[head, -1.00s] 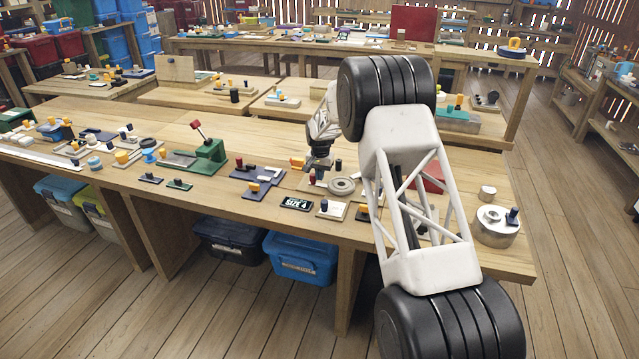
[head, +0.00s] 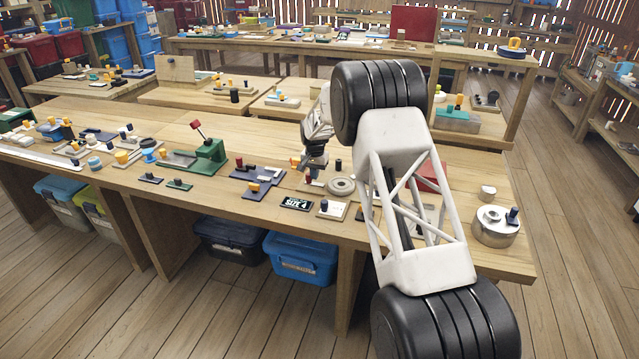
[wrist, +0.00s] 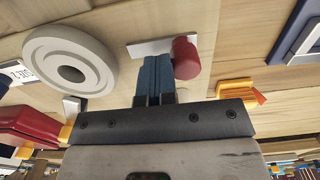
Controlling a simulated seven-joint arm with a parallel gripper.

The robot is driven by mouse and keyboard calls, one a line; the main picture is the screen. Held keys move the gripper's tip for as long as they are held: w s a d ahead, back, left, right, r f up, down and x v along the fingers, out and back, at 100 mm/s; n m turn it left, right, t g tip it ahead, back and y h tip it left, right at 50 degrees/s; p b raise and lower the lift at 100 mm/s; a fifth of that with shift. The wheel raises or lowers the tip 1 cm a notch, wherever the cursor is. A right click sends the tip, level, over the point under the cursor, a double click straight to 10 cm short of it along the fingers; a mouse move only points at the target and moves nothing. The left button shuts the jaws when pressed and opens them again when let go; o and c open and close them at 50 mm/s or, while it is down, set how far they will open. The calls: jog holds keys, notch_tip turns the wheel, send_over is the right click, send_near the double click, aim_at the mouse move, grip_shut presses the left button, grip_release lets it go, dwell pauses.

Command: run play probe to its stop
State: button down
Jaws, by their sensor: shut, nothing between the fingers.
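My gripper (head: 314,168) is low over the front bench. In the wrist view its two blue fingers (wrist: 154,78) are shut together with nothing between them. A dark red knob (wrist: 186,58) stands just right of the fingertips, very close; I cannot tell whether they touch. A pale flat strip (wrist: 148,47) lies behind the fingertips and by the knob. No label here marks the play probe, so I cannot tell for sure which part it is. A grey ring (wrist: 68,62) lies left of the fingers and also shows in the head view (head: 342,186).
An orange piece (wrist: 240,91) is right of the gripper, and a red block (wrist: 28,122) is at left. A metal drum (head: 496,232) stands at the right end. Bare wood shows between the fixtures.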

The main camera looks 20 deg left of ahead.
aim_at(316, 184)
jog(key=shift+a, duration=0.6)
jog(key=shift+d, duration=0.2)
jog(key=shift+d, duration=0.6)
jog(key=shift+r, duration=0.1)
notch_tip(316, 184, up, 7)
dwell(1.3)
dwell(0.4)
